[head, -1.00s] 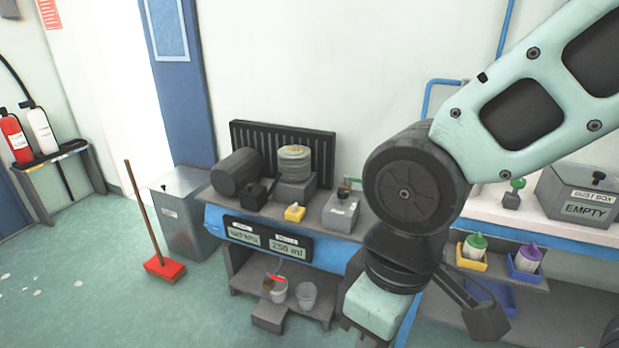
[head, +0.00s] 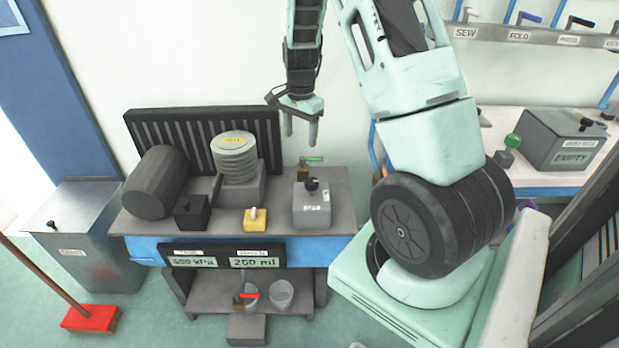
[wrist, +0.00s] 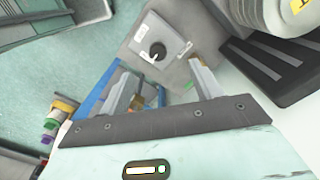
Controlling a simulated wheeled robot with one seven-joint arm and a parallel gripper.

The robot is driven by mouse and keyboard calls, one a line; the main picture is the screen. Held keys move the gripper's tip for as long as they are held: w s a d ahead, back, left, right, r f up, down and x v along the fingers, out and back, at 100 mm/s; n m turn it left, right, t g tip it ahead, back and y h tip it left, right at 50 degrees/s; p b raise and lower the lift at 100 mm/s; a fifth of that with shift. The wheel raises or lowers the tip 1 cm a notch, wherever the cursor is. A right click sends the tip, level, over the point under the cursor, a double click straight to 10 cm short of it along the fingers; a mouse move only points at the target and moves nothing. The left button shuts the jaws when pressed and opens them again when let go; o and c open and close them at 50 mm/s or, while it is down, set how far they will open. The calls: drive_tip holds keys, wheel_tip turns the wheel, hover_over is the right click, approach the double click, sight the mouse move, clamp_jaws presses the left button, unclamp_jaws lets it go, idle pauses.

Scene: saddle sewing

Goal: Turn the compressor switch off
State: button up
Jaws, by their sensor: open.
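A grey switch box (head: 312,208) with a black knob (head: 311,184) stands on the right part of the grey bench. In the wrist view the same kind of grey box (wrist: 174,34) shows its round black knob (wrist: 157,50) with a white pointer mark, beyond the fingertips. Its labels are too small to read, so I cannot be sure it is the compressor switch. My gripper (head: 301,128) hangs above the back of the bench, above the box and apart from it. It is open and empty, with both fingers (wrist: 163,78) apart in the wrist view.
On the bench (head: 283,218) are a dark cylinder (head: 158,182), a stacked round unit (head: 236,160), a black box with a lever (head: 191,212) and a yellow block (head: 255,220). A green-handled valve (head: 313,159) is behind the grey box. A ribbed black panel (head: 268,140) stands at the back.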

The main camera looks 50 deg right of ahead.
sight(312, 181)
drive_tip(key=shift+m, duration=0.7)
drive_tip(key=d+f, duration=0.1)
drive_tip(key=f, duration=0.5)
drive_tip(key=d+f+p, duration=0.1)
drive_tip(key=f, duration=0.5)
drive_tip(key=s+d+f, duration=0.1)
drive_tip(key=f, duration=0.5)
drive_tip(key=shift+s+d+f, duration=0.1)
drive_tip(key=shift+d, duration=0.15)
drive_tip(key=c, duration=1)
